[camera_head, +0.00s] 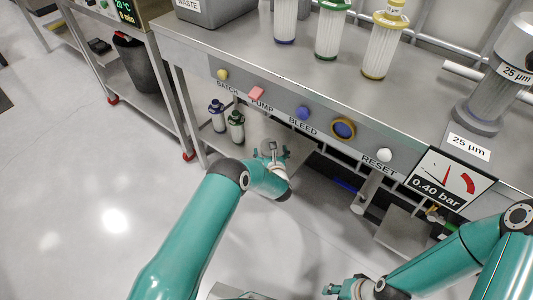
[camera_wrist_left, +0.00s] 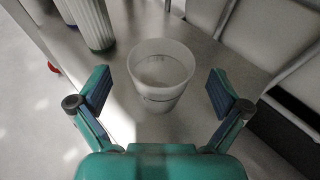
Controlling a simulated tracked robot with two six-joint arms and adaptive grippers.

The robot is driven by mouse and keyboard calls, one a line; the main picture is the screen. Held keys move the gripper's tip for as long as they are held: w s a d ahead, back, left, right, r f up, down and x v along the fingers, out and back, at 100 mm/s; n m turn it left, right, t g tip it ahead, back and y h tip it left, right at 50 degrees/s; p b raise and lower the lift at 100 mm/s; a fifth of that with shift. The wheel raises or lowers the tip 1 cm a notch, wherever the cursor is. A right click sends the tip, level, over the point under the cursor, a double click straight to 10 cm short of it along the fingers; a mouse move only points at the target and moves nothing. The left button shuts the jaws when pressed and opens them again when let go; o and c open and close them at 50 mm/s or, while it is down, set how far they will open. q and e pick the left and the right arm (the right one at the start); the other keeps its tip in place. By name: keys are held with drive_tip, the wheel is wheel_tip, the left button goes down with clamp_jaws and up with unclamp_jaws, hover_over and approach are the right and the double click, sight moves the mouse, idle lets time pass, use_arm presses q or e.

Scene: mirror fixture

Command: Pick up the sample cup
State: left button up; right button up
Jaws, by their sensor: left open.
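The sample cup (camera_wrist_left: 159,92) is a translucent whitish cup, open at the top, standing on a grey metal shelf (camera_wrist_left: 120,20) in the left wrist view. My left gripper (camera_wrist_left: 159,84) is open, with one finger on each side of the cup and a visible gap to both. In the head view my left gripper (camera_head: 271,152) is under the bench's front edge, above the lower shelf; the cup is hard to make out there. My right gripper (camera_head: 334,289) is at the bottom, away from the cup; its jaw opening is too small to judge.
Two small filter cartridges (camera_head: 236,125) stand on the lower shelf, left of my left gripper. The bench front (camera_head: 322,122), with buttons, overhangs the shelf. A pressure gauge (camera_head: 449,180) hangs at right. Larger filters (camera_head: 329,30) stand on top. Floor at left is clear.

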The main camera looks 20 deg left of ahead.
use_arm(q)
drive_tip(key=shift+f+b+x, duration=0.25)
drive_tip(key=shift+b+x, duration=0.25)
drive_tip(key=shift+x, duration=0.75)
drive_tip(key=shift+w, duration=0.4)
drive_tip(key=c, duration=0.8)
